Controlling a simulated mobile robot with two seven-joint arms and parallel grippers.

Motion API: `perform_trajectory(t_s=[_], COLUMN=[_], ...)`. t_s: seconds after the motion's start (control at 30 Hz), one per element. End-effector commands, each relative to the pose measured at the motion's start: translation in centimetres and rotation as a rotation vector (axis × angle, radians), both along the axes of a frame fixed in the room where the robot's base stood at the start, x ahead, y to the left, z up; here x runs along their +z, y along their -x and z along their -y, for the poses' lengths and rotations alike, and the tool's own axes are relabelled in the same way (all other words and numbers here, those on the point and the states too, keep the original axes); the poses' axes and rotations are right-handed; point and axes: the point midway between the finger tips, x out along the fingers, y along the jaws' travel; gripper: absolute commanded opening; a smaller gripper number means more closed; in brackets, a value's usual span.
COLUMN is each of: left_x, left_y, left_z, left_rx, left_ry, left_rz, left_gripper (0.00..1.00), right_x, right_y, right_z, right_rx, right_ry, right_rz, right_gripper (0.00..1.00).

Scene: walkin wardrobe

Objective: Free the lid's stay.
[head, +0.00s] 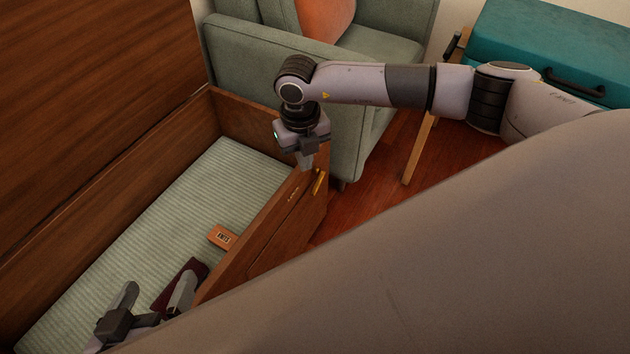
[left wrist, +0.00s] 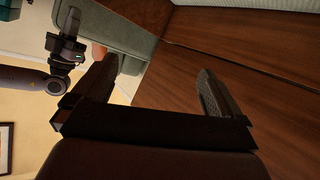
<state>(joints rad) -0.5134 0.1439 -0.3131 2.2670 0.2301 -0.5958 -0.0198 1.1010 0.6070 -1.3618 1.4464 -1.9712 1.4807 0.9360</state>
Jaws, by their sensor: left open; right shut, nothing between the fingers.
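The chest's raised wooden lid (head: 85,90) stands open along the left of the head view, and its wood fills much of the left wrist view (left wrist: 260,85). A small brass-coloured piece (head: 319,182) sits at the chest's front wall; I cannot tell whether it is part of the stay. My right gripper (head: 306,165) is shut and empty, pointing down just above and beside that piece. My left gripper (head: 155,290) is open and empty over the chest's near end; its spread fingers also show in the left wrist view (left wrist: 157,85). No stay is clearly visible.
Inside the chest (head: 262,225) are a striped lining (head: 165,215), a small labelled wooden block (head: 222,236) and a dark maroon item (head: 172,282). A green armchair (head: 255,65) stands close behind. A teal case (head: 540,45) is at the right. My own pale body hides the lower right.

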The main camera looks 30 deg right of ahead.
Motion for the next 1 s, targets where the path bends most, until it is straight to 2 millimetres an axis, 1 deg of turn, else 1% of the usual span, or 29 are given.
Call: perform_trajectory(t_s=[0.1, 0.3, 0.5, 0.7, 1.0], left_x=[0.0, 0.0, 0.2, 0.2, 0.2], left_y=[-0.1, -0.3, -0.4, -0.4, -0.4], left_z=[0.2, 0.5, 0.7, 0.9, 0.9], left_rx=[-0.003, -0.009, -0.015, -0.018, -0.018], left_ry=[0.013, 0.028, 0.044, 0.05, 0.051], left_rz=[0.001, 0.007, 0.01, 0.01, 0.008], left_gripper=[1.0, 1.0, 1.0, 1.0, 1.0], right_x=[0.0, 0.2, 0.4, 0.5, 0.5], right_y=[-0.2, -0.4, -0.6, -0.7, -0.7], right_z=[0.3, 0.8, 1.1, 1.3, 1.3], right_rx=[-0.201, -0.53, -0.787, -0.911, -0.93], right_ry=[-0.014, -0.033, -0.046, -0.052, -0.052], right_rz=[0.003, -0.001, -0.007, -0.01, -0.012], right_gripper=[0.0, 0.0, 0.0, 0.0, 0.0])
